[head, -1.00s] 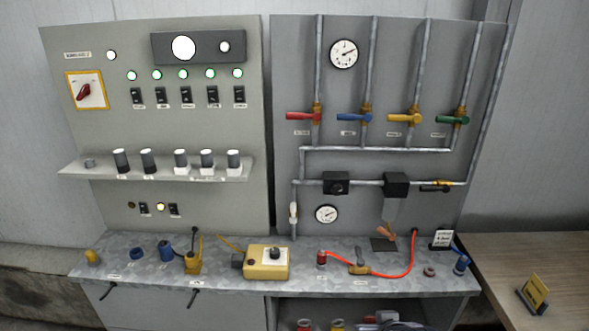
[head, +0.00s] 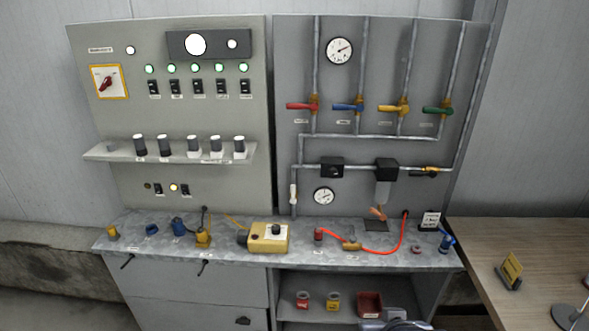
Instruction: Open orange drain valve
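A small orange lever (head: 378,212) sits just below the clear bowl (head: 383,193) of a black filter unit (head: 387,168) on the right panel, close above a dark square on the bench. It looks slanted; whether it is open or shut is too small to tell. A yellow-orange handle (head: 395,108) on an upper pipe and a yellow-and-black valve (head: 426,171) right of the filter are also in view. No label naming the drain valve is readable. My gripper is not clearly visible; only a grey rounded part shows at the bottom edge.
Red (head: 301,106), blue (head: 347,107) and green (head: 438,111) handles line the upper pipes. A red hose (head: 389,246) curves over the bench (head: 290,262) near the orange lever. A wooden table (head: 480,240) adjoins.

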